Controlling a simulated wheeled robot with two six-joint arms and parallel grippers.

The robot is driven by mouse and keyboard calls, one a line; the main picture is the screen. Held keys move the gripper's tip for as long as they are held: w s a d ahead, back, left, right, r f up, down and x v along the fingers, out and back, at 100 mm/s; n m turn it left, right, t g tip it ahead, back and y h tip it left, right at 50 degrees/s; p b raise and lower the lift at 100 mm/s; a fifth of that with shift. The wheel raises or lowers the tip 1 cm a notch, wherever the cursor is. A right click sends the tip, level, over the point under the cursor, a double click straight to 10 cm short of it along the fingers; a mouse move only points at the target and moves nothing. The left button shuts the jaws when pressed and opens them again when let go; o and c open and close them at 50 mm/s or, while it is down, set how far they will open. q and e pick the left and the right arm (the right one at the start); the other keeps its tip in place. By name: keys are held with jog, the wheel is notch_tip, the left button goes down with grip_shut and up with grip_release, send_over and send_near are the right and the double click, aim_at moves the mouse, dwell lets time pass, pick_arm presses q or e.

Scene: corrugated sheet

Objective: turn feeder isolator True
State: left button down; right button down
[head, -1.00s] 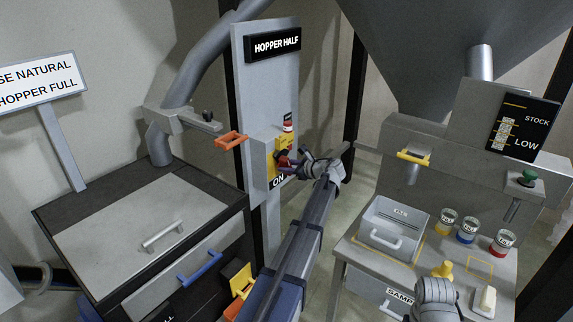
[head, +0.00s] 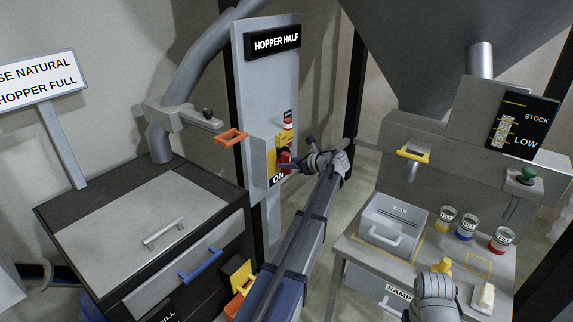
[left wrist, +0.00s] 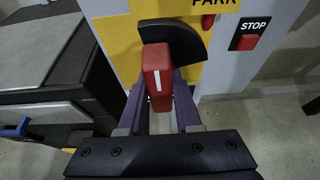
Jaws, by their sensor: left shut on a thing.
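The feeder isolator is on a yellow plate (left wrist: 118,45) on the grey post, with a black curved backing (left wrist: 185,42) and a red handle (left wrist: 157,75) bearing a white line. In the left wrist view the handle points down toward me, tilted slightly, under the word PARK. My left gripper (head: 291,159) is at the isolator; its purple fingers (left wrist: 160,98) are shut on the red handle, one on each side. The ON label (head: 278,179) is just below. My right wrist is at the lower right of the head view; its fingers do not show.
A red STOP button (left wrist: 247,42) sits right of the isolator. The post carries a HOPPER HALF sign (head: 276,42). A dark cabinet (head: 60,200) stands at left. At right, a bench (head: 345,247) holds a grey bin (head: 394,222) and several small jars.

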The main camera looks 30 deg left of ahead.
pick_arm(q)
jog(key=shift+s+f, duration=0.1)
jog(key=c, duration=0.6)
grip_release()
jog(key=p+v, duration=0.3)
jog(key=v, duration=0.5)
jog(key=s+d+f+n+h+p, duration=0.1)
jog(key=s+d+f+n+h, duration=0.2)
jog(key=s+d, duration=0.8)
jog(key=s+d+f+n+g+h, duration=0.1)
jog(key=s+d+f+n+h, duration=0.3)
jog(key=s+d+n, duration=0.3)
jog(key=s+d+f+n+h+p, duration=0.1)
jog(key=s+d+f+n+h, duration=0.2)
jog(key=s+d, duration=1.1)
jog(key=d+n+h, duration=0.2)
jog(key=d, duration=0.3)
jog(key=shift+s+f+p, duration=0.3)
jog(key=shift+s+f, duration=0.05)
jog(key=shift+s, duration=0.05)
